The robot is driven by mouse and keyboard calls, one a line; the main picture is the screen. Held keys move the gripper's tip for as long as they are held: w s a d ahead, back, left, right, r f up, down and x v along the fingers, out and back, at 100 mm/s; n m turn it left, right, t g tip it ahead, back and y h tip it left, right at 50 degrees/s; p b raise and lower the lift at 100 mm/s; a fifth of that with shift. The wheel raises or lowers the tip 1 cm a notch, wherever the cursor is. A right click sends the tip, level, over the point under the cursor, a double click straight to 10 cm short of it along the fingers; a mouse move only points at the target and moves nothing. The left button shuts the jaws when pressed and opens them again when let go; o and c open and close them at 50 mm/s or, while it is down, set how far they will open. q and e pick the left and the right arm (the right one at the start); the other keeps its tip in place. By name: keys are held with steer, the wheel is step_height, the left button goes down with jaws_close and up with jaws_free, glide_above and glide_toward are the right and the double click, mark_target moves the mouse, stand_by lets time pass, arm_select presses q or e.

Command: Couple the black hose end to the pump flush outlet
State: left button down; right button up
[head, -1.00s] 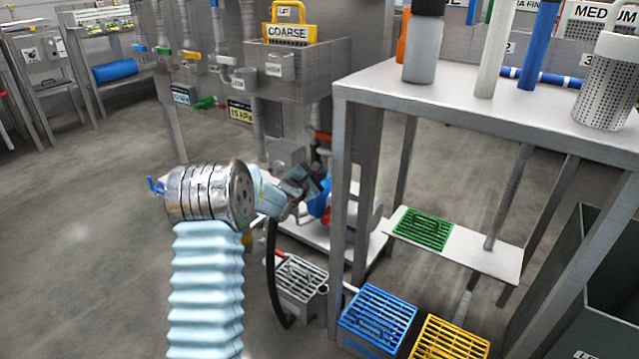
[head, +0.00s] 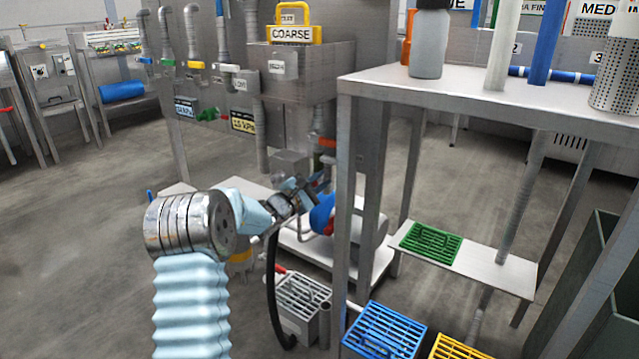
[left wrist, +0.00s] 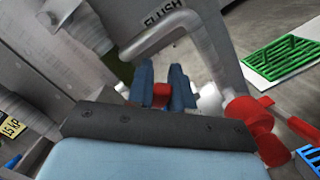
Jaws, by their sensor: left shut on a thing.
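My left gripper (head: 312,188) is shut on the black hose end, beside the pump's pipework. The black hose (head: 272,290) hangs from the gripper to the floor. The held end is mostly hidden by the gripper. In the left wrist view the two dark blue fingers (left wrist: 162,82) stand close together with a red piece (left wrist: 161,95) between them; whether it belongs to the hose cannot be told. A bent grey pipe (left wrist: 155,38) under a FLUSH label (left wrist: 163,14) runs just beyond them. The blue pump part (head: 322,214) is right of the gripper. I cannot make out the flush outlet's mouth.
A red valve fitting (left wrist: 252,118) is close to the right of the fingers in the left wrist view. A steel table (head: 460,92) stands to the right, its leg near the pump. A grey slatted crate (head: 303,298) and a blue crate (head: 388,330) are below.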

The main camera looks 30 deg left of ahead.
arm_select(q)
steer(key=c, duration=1.1)
jaws_free()
steer(key=s, duration=0.4)
steer(key=s+a, duration=0.1)
steer(key=s, duration=0.4)
steer(key=s+a+f, duration=0.1)
steer(key=s, duration=0.3)
steer(key=shift+s+a+f, duration=0.1)
steer(key=shift+s+a, duration=0.05)
steer(key=shift+s, duration=0.15)
